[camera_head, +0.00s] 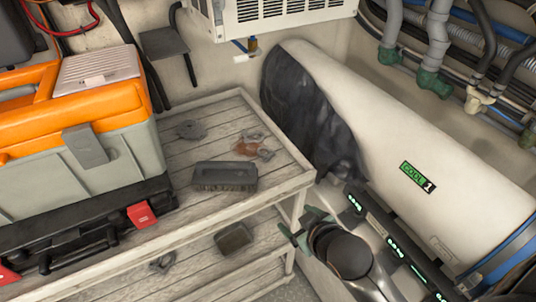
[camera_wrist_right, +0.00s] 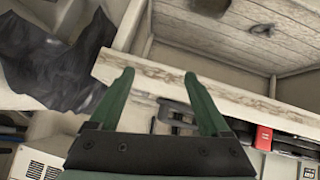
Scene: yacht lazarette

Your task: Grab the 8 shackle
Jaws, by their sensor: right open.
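Several small grey metal pieces lie on the shelf unit. One grey piece (camera_head: 190,129) is on the upper shelf near the orange toolbox. Two more, a small grey piece (camera_head: 255,136) and another (camera_head: 266,154), lie around a rusty-brown patch. A further grey piece (camera_head: 162,262) is on the lower shelf; a small grey piece also shows on a shelf in the right wrist view (camera_wrist_right: 262,30). I cannot read which is the 8 shackle. My right gripper (camera_head: 302,227) is open with green fingers, beside the shelf's right edge; its fingers show empty in the wrist view (camera_wrist_right: 160,85). My left gripper is out of view.
The orange-grey toolbox (camera_head: 85,110) stands on a black case (camera_head: 85,232) at left. A large white cylinder (camera_head: 400,140) lies right.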

